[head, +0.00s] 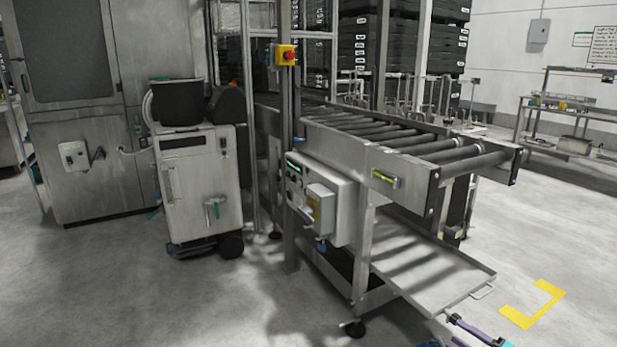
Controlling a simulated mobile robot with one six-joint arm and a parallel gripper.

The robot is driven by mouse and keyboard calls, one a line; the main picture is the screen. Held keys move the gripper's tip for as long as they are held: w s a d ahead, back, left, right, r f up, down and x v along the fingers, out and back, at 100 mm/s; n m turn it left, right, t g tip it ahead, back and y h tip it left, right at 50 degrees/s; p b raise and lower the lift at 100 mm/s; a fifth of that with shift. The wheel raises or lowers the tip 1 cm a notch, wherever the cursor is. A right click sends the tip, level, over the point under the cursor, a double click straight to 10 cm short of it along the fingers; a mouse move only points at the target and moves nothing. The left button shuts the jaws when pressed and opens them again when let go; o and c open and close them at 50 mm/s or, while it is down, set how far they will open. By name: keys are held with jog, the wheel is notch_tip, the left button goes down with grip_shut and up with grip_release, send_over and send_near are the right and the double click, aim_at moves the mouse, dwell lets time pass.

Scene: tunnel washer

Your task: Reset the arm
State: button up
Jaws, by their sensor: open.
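Only a small piece of what looks like my arm shows, at the bottom edge of the head view, right of centre. It is a purple link with teal and dark parts, low in front of the roller conveyor (430,140). The rest of the arm is cut off by the frame.
A metal drip tray (440,280) juts out under the conveyor. A control box (322,207) hangs on its side, and a red-yellow stop button (286,55) is on a post. A white wheeled cabinet (200,185) stands left. Floor is free at front left and around the yellow floor mark (533,305).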

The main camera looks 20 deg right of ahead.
jog(key=w+a+r+n+g+y+p, duration=0.1)
jog(key=w+a+n+g+y+p, duration=0.3)
jog(key=a, duration=0.8)
jog(key=w+a+r+m+y+p, duration=0.15)
jog(key=w+a, duration=0.45)
jog(key=a, duration=0.6)
jog(key=s+a+f+n+g+y+p, duration=0.1)
jog(key=s+a+f+n+g+p, duration=0.2)
jog(key=a, duration=1.1)
jog(key=s+a+n+g+p, duration=0.25)
jog(key=a+g+p, duration=0.25)
jog(key=a, duration=0.8)
jog(key=s+a+f+n+g+h+p, duration=0.1)
jog(key=s+a+n+g+h+p, duration=0.2)
jog(key=s+a, duration=0.6)
jog(key=s+a+f+n+g+h+p, duration=0.15)
jog(key=s+a+g+p, duration=0.35)
jog(key=s, duration=0.8)
jog(key=s+d+n+g+h, duration=0.1)
jog(key=s+d+g+h, duration=0.2)
jog(key=s, duration=0.4)
jog(key=s+d+h, duration=0.3)
jog(key=d+h, duration=0.2)
jog(key=d, duration=0.4)
jog(key=shift+r+n+t, duration=0.35)
jog(key=shift+t, duration=0.05)
jog(key=shift+s, duration=0.1)
